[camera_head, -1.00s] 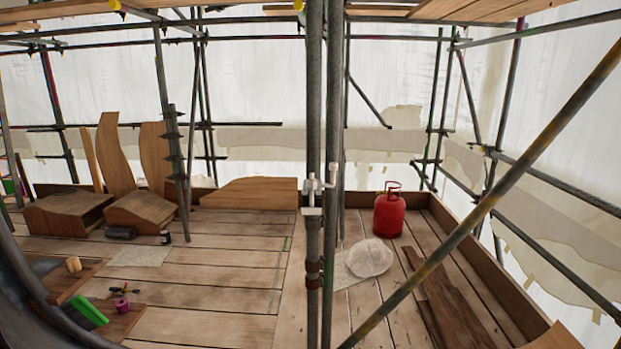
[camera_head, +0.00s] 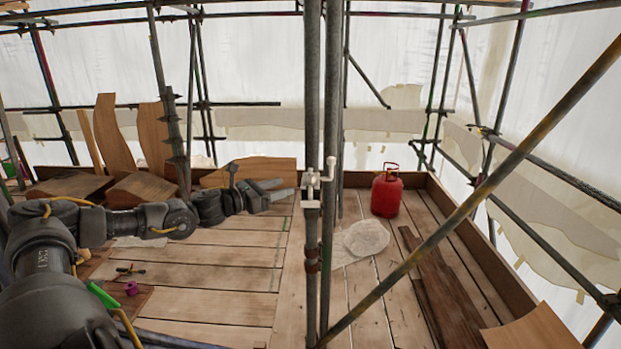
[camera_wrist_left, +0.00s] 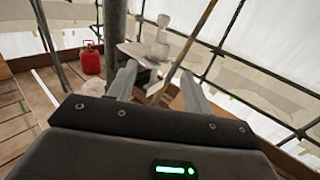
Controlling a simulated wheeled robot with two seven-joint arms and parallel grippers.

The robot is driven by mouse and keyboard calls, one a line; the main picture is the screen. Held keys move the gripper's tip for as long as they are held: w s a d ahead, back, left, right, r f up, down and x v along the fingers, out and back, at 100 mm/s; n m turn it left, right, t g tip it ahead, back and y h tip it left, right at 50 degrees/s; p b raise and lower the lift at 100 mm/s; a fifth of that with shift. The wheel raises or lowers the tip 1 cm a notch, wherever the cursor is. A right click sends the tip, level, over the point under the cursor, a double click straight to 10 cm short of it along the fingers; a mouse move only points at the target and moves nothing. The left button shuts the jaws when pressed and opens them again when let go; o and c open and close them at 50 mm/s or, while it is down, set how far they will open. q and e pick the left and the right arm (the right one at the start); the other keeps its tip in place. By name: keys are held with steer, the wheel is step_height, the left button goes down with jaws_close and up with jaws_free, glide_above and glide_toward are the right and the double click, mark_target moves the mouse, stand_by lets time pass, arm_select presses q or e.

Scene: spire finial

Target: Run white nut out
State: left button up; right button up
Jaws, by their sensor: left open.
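A small white fitting (camera_head: 312,187) with an upright arm sits on the grey upright pole in the middle of the head view. I cannot make out the white nut as a separate part of it. In the left wrist view a pale fitting (camera_wrist_left: 158,47) with an upright knob shows beyond the fingers, beside the dark pole. My left gripper (camera_head: 278,188) reaches in from the left, just left of the fitting and apart from it. Its two grey fingers (camera_wrist_left: 160,70) are spread with nothing held between them. My right gripper is not seen.
Upright scaffold poles (camera_head: 332,110) and a long diagonal pole (camera_head: 480,190) cross the space. A red gas bottle (camera_head: 387,195) and a white bag (camera_head: 366,237) stand on the plank floor (camera_head: 220,305). Curved wood pieces (camera_head: 115,140) lean at the back left.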

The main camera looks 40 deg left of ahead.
mark_target(306, 178)
arm_select(q)
steer(key=p+x, duration=0.4)
steer(key=x, duration=0.5)
steer(key=shift+w+r+p, duration=0.15)
steer(key=shift+w+p, duration=0.2)
steer(key=shift+p, duration=0.05)
steer(key=shift+w+d, duration=0.25)
steer(key=shift+w, duration=0.3)
steer(key=shift+c, duration=0.2)
steer(key=shift+f, duration=0.25)
steer(key=c, duration=0.9)
